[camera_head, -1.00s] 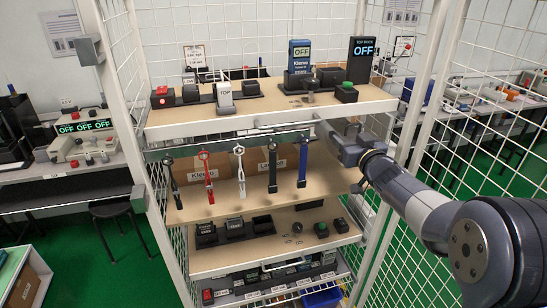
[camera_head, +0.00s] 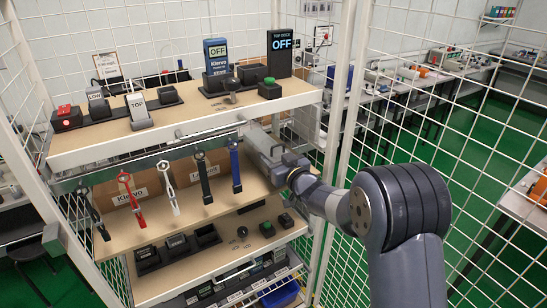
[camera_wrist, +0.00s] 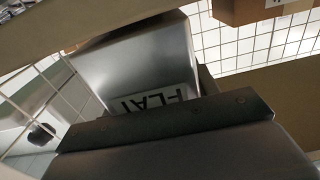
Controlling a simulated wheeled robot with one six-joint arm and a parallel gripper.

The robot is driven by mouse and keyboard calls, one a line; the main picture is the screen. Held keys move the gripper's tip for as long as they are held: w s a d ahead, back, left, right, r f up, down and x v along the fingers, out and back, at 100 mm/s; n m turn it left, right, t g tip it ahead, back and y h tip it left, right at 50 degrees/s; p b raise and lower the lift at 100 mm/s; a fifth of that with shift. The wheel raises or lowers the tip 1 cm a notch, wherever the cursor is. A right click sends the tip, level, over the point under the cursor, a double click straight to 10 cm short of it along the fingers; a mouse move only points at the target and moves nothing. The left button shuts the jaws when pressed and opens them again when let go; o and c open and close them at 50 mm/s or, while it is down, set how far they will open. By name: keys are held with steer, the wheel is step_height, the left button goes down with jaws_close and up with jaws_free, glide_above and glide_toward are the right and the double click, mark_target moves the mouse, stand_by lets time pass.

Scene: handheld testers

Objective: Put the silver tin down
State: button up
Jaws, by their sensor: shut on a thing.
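The silver tin (camera_wrist: 140,62) fills the upper middle of the wrist view, tilted there, with a white label reading FLAT upside down. My gripper (camera_wrist: 185,112) is shut on it; a dark jaw crosses in front and hides its lower part. In the head view my gripper (camera_head: 285,166) is at the right end of the rack, just under the top shelf. The tin's grey side (camera_head: 260,145) shows there, partly hidden by the gripper. It reaches in above the middle shelf (camera_head: 235,190). I cannot tell whether the tin touches that shelf.
The top shelf (camera_head: 185,122) with testers is close above the tin. Several hanging straps, including a blue one (camera_head: 235,168), line the front to the left. Cardboard boxes (camera_head: 140,190) stand behind them. A white post (camera_head: 340,120) and wire mesh are on the right.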

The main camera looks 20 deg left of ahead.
steer(key=shift+f, duration=0.15)
steer(key=shift+f, duration=0.1)
steer(key=o, duration=1.2)
steer(key=b+v, duration=0.2)
steer(key=v, duration=1)
steer(key=shift+s, duration=0.1)
steer(key=p+x, duration=0.2)
steer(key=x, duration=1)
steer(key=shift+r, duration=1.7)
